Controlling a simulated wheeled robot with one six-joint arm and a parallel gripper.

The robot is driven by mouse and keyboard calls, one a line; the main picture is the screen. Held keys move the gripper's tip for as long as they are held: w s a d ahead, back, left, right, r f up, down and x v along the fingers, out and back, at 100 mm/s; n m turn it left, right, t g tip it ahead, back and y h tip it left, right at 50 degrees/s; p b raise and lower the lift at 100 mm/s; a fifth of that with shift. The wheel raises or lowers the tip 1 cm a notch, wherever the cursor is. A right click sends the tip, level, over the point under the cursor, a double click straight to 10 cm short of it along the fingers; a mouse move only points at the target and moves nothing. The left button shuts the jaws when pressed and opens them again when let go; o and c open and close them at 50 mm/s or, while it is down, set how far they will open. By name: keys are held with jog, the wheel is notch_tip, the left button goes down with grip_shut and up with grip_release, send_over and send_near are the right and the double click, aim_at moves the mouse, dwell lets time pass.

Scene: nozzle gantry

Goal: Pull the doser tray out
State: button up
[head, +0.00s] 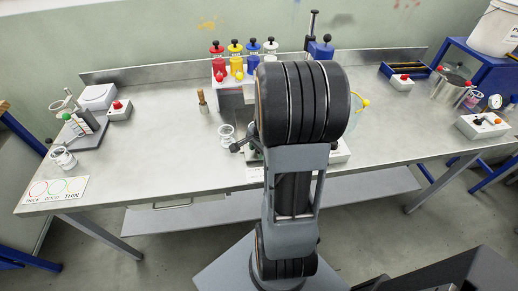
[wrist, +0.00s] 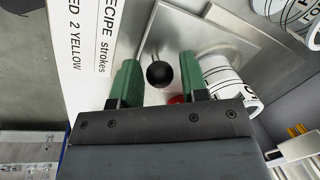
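In the wrist view my gripper (wrist: 161,76) is open, with its two green fingers apart. A black ball knob (wrist: 160,74) on a thin rod sits between the fingers, with a gap visible on both sides. The rod runs up toward a grey metal plate (wrist: 185,22), which looks like the doser tray. A white cup with black markings (wrist: 229,80) stands just right of the right finger. In the head view my arm hides the gripper and most of the doser's front. The doser's red, yellow, blue and white pumps (head: 235,55) show behind my arm.
A recipe card (wrist: 92,45) lies left of the gripper. A red round thing is partly hidden behind the knob. The steel bench (head: 160,130) holds a glass cup (head: 227,135), a wooden-handled tool (head: 203,102) and a stand (head: 85,130). The bench's left middle is clear.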

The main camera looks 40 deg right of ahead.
jog(key=shift+o, duration=1)
notch_tip(320, 180, up, 14)
jog(key=s, duration=0.2)
jog(key=shift+s+f+p, duration=0.2)
jog(key=shift+s+p, duration=0.1)
jog(key=shift+p, duration=0.05)
jog(key=s+a+n+t, duration=0.1)
jog(key=s+a+n, duration=0.2)
jog(key=a+n, duration=1.4)
jog(key=shift+a+r+n+t, duration=0.3)
jog(key=shift+a+r, duration=0.1)
jog(key=shift+a, duration=0.45)
